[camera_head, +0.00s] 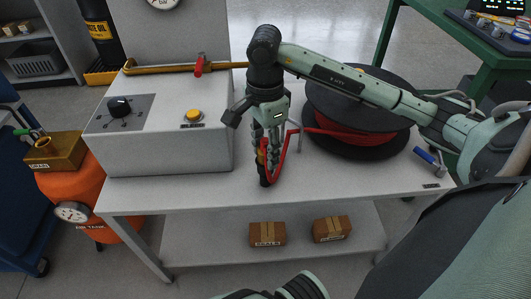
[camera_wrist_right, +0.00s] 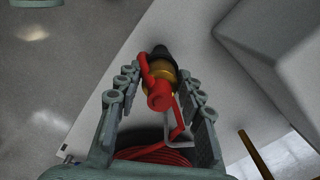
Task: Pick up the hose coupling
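The hose coupling (camera_head: 264,168) has a brass body, a red hose end and a black tip. It is near the table's front edge, below my right gripper (camera_head: 268,148). In the right wrist view the coupling (camera_wrist_right: 160,80) lies between the fingertips of my right gripper (camera_wrist_right: 157,82), with narrow gaps on both sides. The fingers look spread, pointing down around it. Its red hose runs to the black hose reel (camera_head: 328,102). Part of the coupling is hidden behind the fingers in the head view.
A grey box (camera_head: 205,155) with a knob and yellow button stands left of the coupling on the grey table (camera_head: 345,180). A thin grey bracket (camera_wrist_right: 186,118) is close beside the hose. A blue-handled tool (camera_head: 425,156) lies right. Two cartons (camera_head: 267,234) sit on the lower shelf.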

